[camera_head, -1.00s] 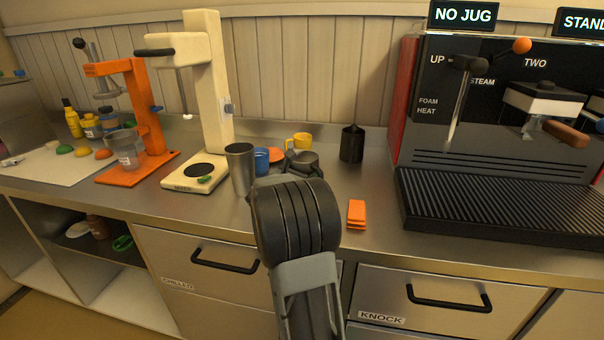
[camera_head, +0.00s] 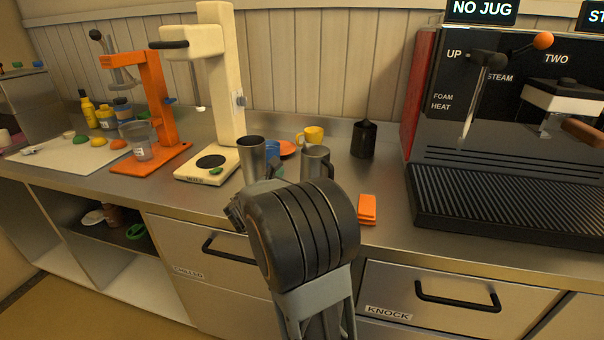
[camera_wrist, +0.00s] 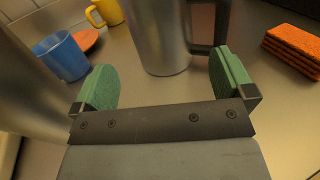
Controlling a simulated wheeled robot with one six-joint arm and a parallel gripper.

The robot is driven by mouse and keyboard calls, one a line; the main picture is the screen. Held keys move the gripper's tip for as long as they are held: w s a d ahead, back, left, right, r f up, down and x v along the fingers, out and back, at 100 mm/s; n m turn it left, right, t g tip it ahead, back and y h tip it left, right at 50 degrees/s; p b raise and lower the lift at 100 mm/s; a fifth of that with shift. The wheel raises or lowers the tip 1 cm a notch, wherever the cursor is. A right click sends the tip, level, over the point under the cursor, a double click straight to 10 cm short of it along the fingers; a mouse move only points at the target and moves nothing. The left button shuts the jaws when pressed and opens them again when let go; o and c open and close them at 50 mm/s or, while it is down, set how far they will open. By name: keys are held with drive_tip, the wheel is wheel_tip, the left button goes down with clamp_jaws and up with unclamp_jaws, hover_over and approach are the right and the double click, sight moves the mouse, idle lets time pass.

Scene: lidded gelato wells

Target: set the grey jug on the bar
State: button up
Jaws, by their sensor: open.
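The grey jug (camera_head: 313,163) stands upright on the metal bar (camera_head: 400,225), its dark handle on the right. In the wrist view the jug (camera_wrist: 160,38) is just beyond my open gripper (camera_wrist: 165,82), roughly in line with the gap between the green finger pads. The right pad is close to the handle; I cannot tell whether they touch. The jug's top is cut off in that view. In the head view my wrist hides most of the gripper.
A tall grey cup (camera_head: 251,158) stands close on the left. A blue cup (camera_wrist: 62,57), orange saucer (camera_wrist: 86,39) and yellow cup (camera_head: 312,135) are behind. A black pitcher (camera_head: 363,139) and orange pads (camera_head: 367,208) are to the right. The coffee machine (camera_head: 500,130) stands farther right.

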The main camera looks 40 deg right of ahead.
drive_tip(key=shift+s+a, duration=0.15)
drive_tip(key=shift+a, duration=0.8)
drive_tip(key=s+a+m+y+p, duration=0.1)
drive_tip(key=s+a+r+m+g+y+p, duration=0.1)
drive_tip(key=s+m, duration=0.1)
drive_tip(key=s+a+m+y+p, duration=0.1)
drive_tip(key=shift+s+r+m+g+p, duration=0.3)
drive_tip(key=shift+r+m+g+p, duration=0.05)
drive_tip(key=shift+m+g+p, duration=0.05)
drive_tip(key=s+a+r+m+t+y+p, duration=0.1)
drive_tip(key=s+a+r+m+y+p, duration=0.1)
drive_tip(key=s+a+m+y+p, duration=0.2)
drive_tip(key=s+a+r+m+t+y+p, duration=0.1)
drive_tip(key=s+a+m+y+p, duration=0.4)
drive_tip(key=a+m+y, duration=0.5)
drive_tip(key=a+r+y+p, duration=0.1)
drive_tip(key=a, duration=0.8)
drive_tip(key=shift+m+t, duration=0.3)
drive_tip(key=shift+m, duration=0.1)
drive_tip(key=shift+d, duration=0.1)
drive_tip(key=shift+c, duration=0.4)
